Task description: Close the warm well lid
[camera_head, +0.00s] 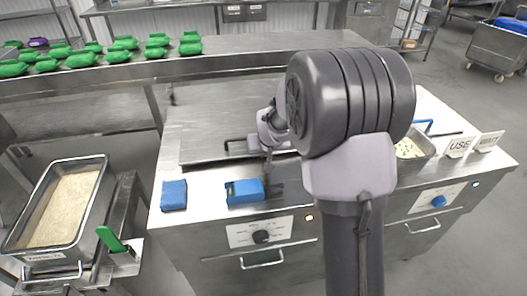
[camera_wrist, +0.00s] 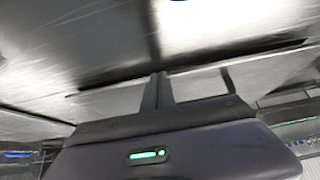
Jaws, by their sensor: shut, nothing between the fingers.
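The warm well lid (camera_head: 215,120) is a flat steel panel on the counter, left of my arm in the head view. A dark bar handle (camera_head: 236,146) shows near its front edge. The well opening is not visible.
Two blue blocks (camera_head: 174,195) (camera_head: 244,191) lie at the counter's front. A rice pan (camera_head: 103,166) and a green-handled tool (camera_head: 110,239) are at left. A food pan (camera_head: 424,146) and small signs (camera_head: 460,146) are at right. Green items (camera_head: 80,60) line the back shelf.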

